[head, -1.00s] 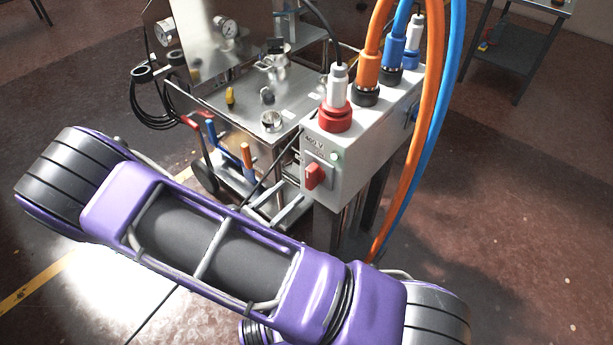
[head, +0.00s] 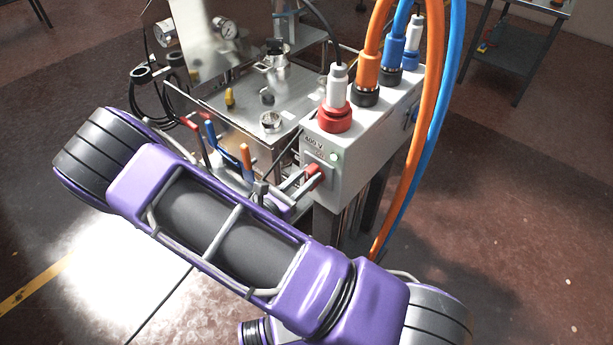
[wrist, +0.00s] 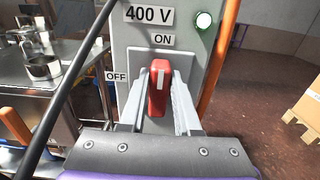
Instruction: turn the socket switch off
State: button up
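The red socket switch (wrist: 159,88) is on the front of the grey socket box (wrist: 190,45), its white mark pointing up toward the ON label (wrist: 163,39). The OFF label (wrist: 116,76) is to its left. A lamp (wrist: 204,20) above right glows pale green. My gripper (wrist: 161,92) has one finger on each side of the red handle, with narrow gaps visible, so it is open around the handle. In the head view the red switch (head: 313,170) is partly covered by my gripper's fingers (head: 298,183).
A red plug (head: 336,117) and orange and blue hoses (head: 433,130) rise from the box. A steel machine table (head: 250,95) with coloured-handled levers stands left of it. In the wrist view a black cable (wrist: 70,85) runs down the left and a carton (wrist: 305,105) lies right.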

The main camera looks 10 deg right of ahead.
grip_shut()
jog(key=shift+r+n+p, duration=0.1)
jog(key=shift+n+p, duration=0.3)
jog(key=shift+w+a+n+p, duration=0.1)
jog(key=shift+w+n+p, duration=0.05)
jog(key=shift+n+p, duration=0.75)
jog(key=n+p, duration=0.1)
jog(key=n, duration=0.4)
jog(key=f+n+p, duration=0.1)
jog(key=n, duration=0.4)
jog(key=w+a+f+n+p, duration=0.1)
jog(key=n+p, duration=0.1)
jog(key=n, duration=0.3)
jog(key=shift+w, duration=0.1)
jog(key=shift+n, duration=0.3)
